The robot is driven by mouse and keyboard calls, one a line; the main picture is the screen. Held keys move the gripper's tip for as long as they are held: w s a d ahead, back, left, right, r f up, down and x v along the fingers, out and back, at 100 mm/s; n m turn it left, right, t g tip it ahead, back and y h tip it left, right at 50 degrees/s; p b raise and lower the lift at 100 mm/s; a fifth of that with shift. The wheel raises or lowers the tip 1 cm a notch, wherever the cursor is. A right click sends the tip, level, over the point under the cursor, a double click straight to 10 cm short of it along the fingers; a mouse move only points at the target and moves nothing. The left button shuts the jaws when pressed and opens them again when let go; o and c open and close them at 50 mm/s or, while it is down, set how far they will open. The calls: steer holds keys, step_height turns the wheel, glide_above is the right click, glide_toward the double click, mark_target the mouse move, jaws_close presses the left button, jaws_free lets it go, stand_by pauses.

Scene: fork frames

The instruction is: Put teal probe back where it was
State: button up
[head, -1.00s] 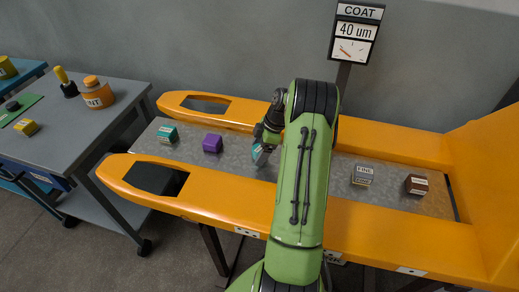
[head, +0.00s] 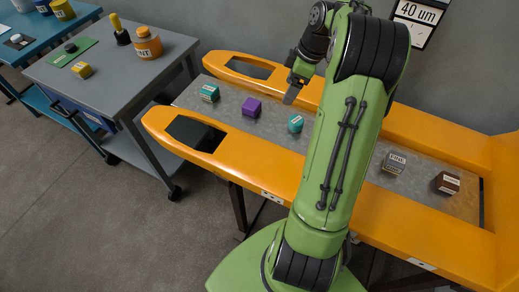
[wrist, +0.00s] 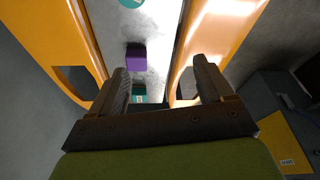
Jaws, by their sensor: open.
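A teal rounded piece with a pale label (head: 295,123) rests on the grey plate (head: 345,160), right of a purple block (head: 251,107). A teal block with a pale label (head: 209,93) sits at the plate's left end. I cannot tell from its label which teal piece is the probe. My gripper (head: 290,96) is above the plate's back side, open and empty, apart from both teal pieces. In the wrist view, the rounded teal piece (wrist: 131,2) is cut off at the top edge, the purple block (wrist: 136,57) is below it, and the teal block (wrist: 139,91) shows between the fingers.
Orange fork arms (head: 235,160) flank the plate. A grey block (head: 395,162) and a dark brown block (head: 447,182) sit at its right. A sign reading 40 um (head: 417,12) stands behind. A grey cart (head: 120,85) at left holds an orange pot (head: 148,43) and a yellow block (head: 82,70).

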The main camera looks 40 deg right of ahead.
steer(key=s+a+r+m+h, duration=0.1)
steer(key=s+a+r+m, duration=0.1)
steer(key=a+r, duration=0.5)
steer(key=s+a+r+m+h, duration=0.1)
steer(key=s+a+r+m, duration=0.15)
steer(key=a, duration=0.95)
steer(key=s+a+m+t, duration=0.1)
steer(key=s+a+m, duration=0.1)
steer(key=s, duration=0.5)
steer(key=s+a+f+m+t, duration=0.1)
steer(key=s+a+m+t, duration=0.1)
steer(key=s+a, duration=0.3)
steer(key=shift+s+a+f, duration=0.3)
steer(key=shift+s, duration=0.65)
step_height(320, 180, up, 6)
steer(key=p, duration=0.6)
steer(key=shift+r, duration=0.1)
